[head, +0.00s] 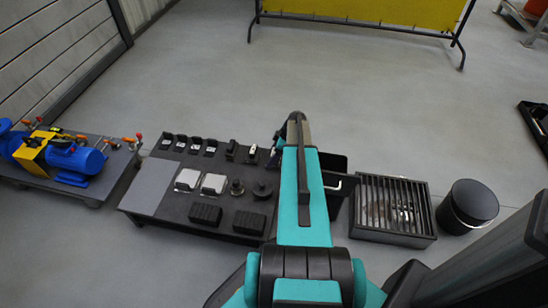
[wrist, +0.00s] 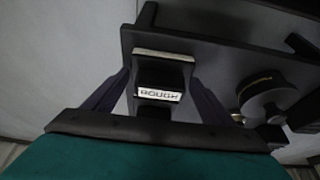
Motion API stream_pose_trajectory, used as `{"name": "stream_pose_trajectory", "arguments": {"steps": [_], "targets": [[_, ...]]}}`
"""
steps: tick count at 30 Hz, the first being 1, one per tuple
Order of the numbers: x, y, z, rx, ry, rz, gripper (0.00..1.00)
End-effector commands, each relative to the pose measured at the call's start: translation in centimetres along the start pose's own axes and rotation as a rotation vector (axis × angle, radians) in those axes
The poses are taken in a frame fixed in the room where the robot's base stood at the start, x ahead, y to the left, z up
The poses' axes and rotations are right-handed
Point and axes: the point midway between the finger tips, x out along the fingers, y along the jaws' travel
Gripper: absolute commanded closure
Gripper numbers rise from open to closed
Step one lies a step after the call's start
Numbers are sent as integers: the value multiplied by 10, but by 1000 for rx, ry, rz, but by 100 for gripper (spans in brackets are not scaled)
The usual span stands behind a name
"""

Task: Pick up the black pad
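Two black ribbed pads (head: 205,214) (head: 249,223) lie at the front of the low dark workbench (head: 170,212) in the head view. In the wrist view, a dark block (wrist: 161,74) with a pale edge strip and a white label reading "ROUGH" (wrist: 160,95) shows between my fingers. I cannot tell whether this block is the black pad. My gripper (wrist: 159,78) is open, with one finger on each side of the block and no clear contact. In the head view my gripper (head: 278,152) is at the bench's back right, mostly hidden by my arm.
Several small labelled black blocks (head: 196,145) line the bench's back edge. Two pale-topped pieces (head: 187,180) (head: 213,184) and two round dark parts (head: 237,187) (head: 262,189) sit mid-bench. A grated box (head: 392,207) and a black drum (head: 468,205) stand right. A blue pump (head: 77,160) is left.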

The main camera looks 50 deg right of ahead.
Motion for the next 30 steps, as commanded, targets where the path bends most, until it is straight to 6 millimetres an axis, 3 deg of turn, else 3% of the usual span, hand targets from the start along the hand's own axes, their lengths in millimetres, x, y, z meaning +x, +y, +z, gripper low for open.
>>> {"name": "stream_pose_trajectory", "arguments": {"steps": [1,5,17,30], "targets": [[0,0,0,0,0,0,31],[0,0,0,0,0,0,53],[-7,0,-3,0,0,1,53],[-63,0,-25,-1,0,2,53]]}}
